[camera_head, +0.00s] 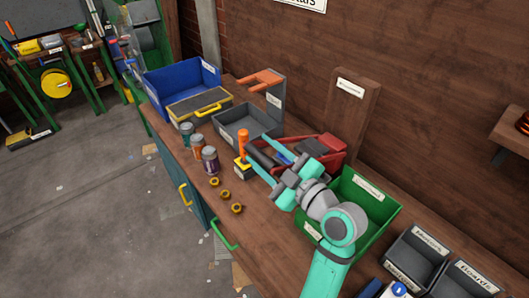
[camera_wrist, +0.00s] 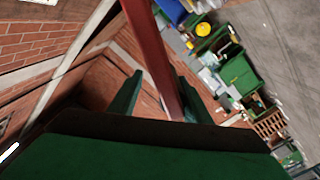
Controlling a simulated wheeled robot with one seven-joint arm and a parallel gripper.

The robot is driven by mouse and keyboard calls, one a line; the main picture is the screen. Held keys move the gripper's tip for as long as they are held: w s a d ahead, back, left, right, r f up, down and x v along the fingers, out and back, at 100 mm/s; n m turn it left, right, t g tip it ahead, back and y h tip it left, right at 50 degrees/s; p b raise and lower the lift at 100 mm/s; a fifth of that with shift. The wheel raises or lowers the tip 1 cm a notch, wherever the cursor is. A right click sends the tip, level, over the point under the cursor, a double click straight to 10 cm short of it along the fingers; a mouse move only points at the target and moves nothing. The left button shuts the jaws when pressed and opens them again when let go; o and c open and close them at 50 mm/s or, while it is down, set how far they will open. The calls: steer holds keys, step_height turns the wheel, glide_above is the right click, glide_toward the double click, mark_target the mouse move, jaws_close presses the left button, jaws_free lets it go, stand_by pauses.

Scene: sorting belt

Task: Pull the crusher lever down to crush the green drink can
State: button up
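An upright orange handle (camera_head: 243,143) stands on a yellow-and-black base (camera_head: 242,166) on the workbench; it looks like a lever, but I cannot be sure it is the crusher's. A greenish can (camera_head: 186,132) stands upright near the bench's front edge, beside an orange can (camera_head: 198,147) and a purple can (camera_head: 210,160). My gripper (camera_head: 257,158) is above the bench, just right of the orange handle, its teal fingers pointing left. In the wrist view the fingers (camera_wrist: 158,95) are apart. A dark red post appears between them, seemingly in the background. Neither can nor handle shows there.
An orange U-shaped bracket (camera_head: 262,78) is on a grey upright behind the grey bin (camera_head: 222,118). Yellow nuts (camera_head: 226,207) lie near the front edge.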

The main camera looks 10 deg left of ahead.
steer(key=v, duration=1)
steer(key=shift+s+d, duration=0.15)
steer(key=shift+d, duration=0.35)
